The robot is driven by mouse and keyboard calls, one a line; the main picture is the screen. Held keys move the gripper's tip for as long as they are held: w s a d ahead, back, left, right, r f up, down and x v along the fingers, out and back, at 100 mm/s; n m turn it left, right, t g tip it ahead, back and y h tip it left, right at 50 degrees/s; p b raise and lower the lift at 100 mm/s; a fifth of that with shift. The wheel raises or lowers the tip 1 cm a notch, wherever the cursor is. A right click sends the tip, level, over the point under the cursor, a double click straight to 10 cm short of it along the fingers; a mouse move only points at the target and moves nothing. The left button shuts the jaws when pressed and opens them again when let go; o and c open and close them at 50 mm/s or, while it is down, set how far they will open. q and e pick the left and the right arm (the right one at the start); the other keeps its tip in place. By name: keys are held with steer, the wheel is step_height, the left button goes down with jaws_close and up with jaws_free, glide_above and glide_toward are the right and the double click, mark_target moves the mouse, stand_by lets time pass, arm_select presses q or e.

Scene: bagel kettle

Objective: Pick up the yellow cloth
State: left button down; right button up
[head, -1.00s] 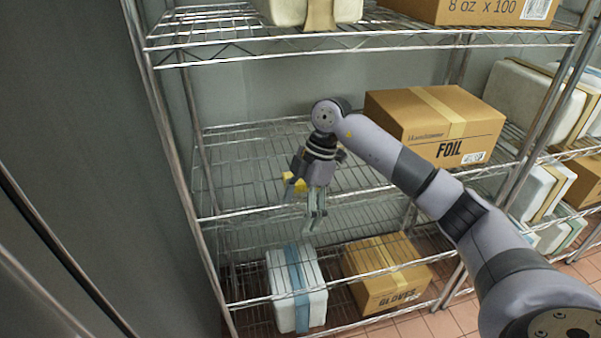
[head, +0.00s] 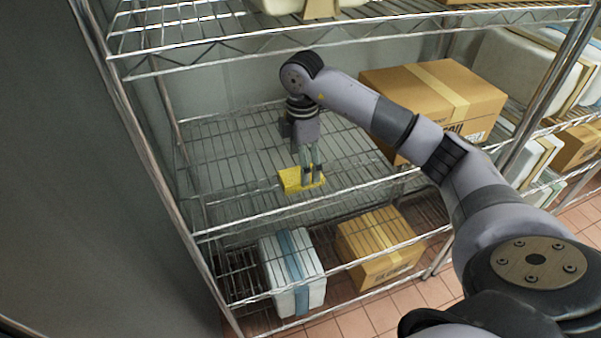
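The yellow cloth (head: 290,180) lies on the middle wire shelf (head: 230,160), near its front edge. My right gripper (head: 313,182) points down over the right part of the cloth, its fingertips at or very near it. The fingers look close together and cover part of the cloth. I cannot tell whether they are closed on it. My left gripper is not in view.
A cardboard foil box (head: 430,95) stands on the same shelf to the right. The upper shelf (head: 200,45) hangs above. A white box with a blue band (head: 275,265) and a cardboard box (head: 375,245) sit below. The shelf's left part is clear.

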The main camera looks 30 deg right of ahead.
step_height(320, 180, down, 2)
steer(key=shift+w+f+p, duration=0.1)
steer(key=shift+f+p, duration=0.15)
steer(key=shift+p, duration=0.1)
steer(key=shift+w+f, duration=0.1)
steer(key=shift+f, duration=0.25)
steer(key=c, duration=0.7)
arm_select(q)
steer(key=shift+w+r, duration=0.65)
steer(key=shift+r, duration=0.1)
arm_select(e)
steer(key=c, duration=0.5)
